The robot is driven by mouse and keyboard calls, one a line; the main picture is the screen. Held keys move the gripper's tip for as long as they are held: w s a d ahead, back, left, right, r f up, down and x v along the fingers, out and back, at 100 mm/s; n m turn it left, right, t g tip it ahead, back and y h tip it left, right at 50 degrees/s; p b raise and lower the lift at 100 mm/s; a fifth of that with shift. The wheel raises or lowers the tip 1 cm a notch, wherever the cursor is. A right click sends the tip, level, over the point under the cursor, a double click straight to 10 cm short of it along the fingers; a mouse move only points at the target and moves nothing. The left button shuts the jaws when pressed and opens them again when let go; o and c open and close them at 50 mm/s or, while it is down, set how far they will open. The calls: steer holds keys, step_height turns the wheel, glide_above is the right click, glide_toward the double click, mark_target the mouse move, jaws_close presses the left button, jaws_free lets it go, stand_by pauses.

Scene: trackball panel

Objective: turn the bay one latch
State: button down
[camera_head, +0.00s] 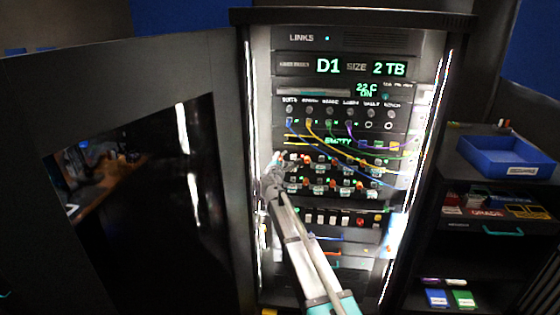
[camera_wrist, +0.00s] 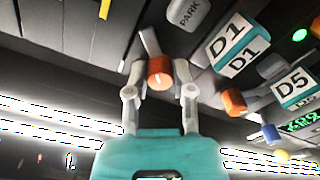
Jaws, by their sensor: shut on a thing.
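My gripper (camera_wrist: 160,82) is shut on an orange latch knob (camera_wrist: 159,66), one finger on each side of it. A pale line shows on the knob's face. A block labelled D1 (camera_wrist: 232,45) sits to the right of the knob in the wrist view, with a PARK label (camera_wrist: 189,13) above. In the head view my gripper (camera_head: 272,172) is at the left end of the bay rows in the lit rack, and it covers the held knob there. The latch's exact angle is hard to tell.
Other orange knobs (camera_wrist: 234,102) and a D5 block (camera_wrist: 295,88) are close on the right. Coloured cables (camera_head: 330,145) hang over the bays. The rack's open door (camera_head: 120,80) stands at the left. A shelf unit with a blue bin (camera_head: 505,160) is at the right.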

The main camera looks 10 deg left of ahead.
steer(key=shift+c, duration=2.4)
jaws_free()
steer(key=s, duration=1.2)
steer(key=shift+a, duration=0.2)
steer(key=shift+d, duration=0.1)
